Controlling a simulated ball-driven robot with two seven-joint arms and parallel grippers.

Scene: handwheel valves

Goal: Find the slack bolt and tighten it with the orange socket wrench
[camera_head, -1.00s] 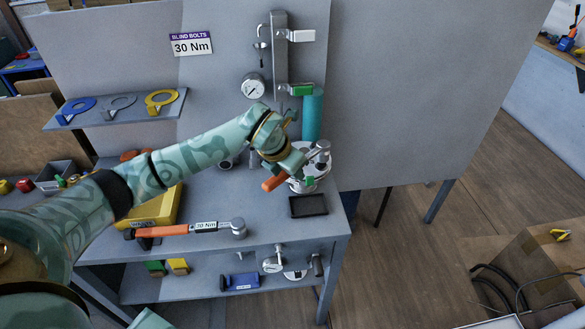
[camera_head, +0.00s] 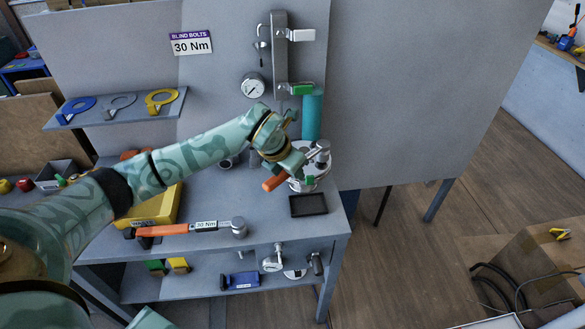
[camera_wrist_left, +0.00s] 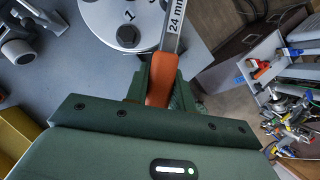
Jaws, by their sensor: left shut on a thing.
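My left gripper (camera_head: 291,168) is shut on the orange handle of a wrench (camera_head: 274,183) at the right end of the bench. In the left wrist view the wrench handle (camera_wrist_left: 162,80) sits between the green fingers, and its steel shaft is marked "24 mm". The shaft reaches over a round pale flange (camera_wrist_left: 112,14) with dark bolts and a number 1. In the head view the flange (camera_head: 318,170) is partly hidden by the gripper, and a grey socket-like head (camera_head: 321,147) stands over it. I cannot tell which bolt it is on. My right gripper is not in view.
A black tray (camera_head: 308,205) sits near the right corner, a yellow bin (camera_head: 160,209) to the left. A gauge (camera_head: 253,86) and teal cylinder (camera_head: 312,116) stand behind.

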